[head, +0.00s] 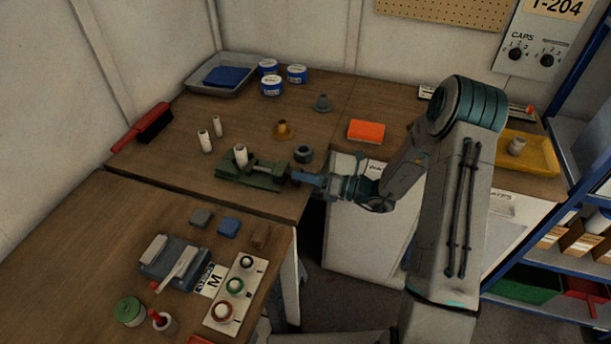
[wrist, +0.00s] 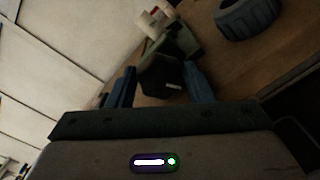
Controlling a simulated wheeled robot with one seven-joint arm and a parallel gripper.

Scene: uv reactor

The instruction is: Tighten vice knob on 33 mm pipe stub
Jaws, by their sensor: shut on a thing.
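A green vice (head: 250,175) lies on the wooden bench in the head view, with a white pipe stub (head: 240,156) standing in it. The vice (wrist: 185,42) and the stub (wrist: 152,22) also show at the top of the wrist view. My gripper (head: 297,176) reaches in from the right at the vice's right end. In the wrist view my gripper (wrist: 160,84) has its two blue fingers on either side of the dark vice knob (wrist: 160,78), shut on it. The pipe's seat between the vice jaws is too small to make out.
A dark ribbed ring (head: 304,153) stands close behind my gripper. Two white stubs (head: 206,141), a tan flanged part (head: 283,131) and an orange block (head: 366,131) stand farther back. A red-handled brush (head: 150,125) lies at the left. The bench front edge is near my wrist.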

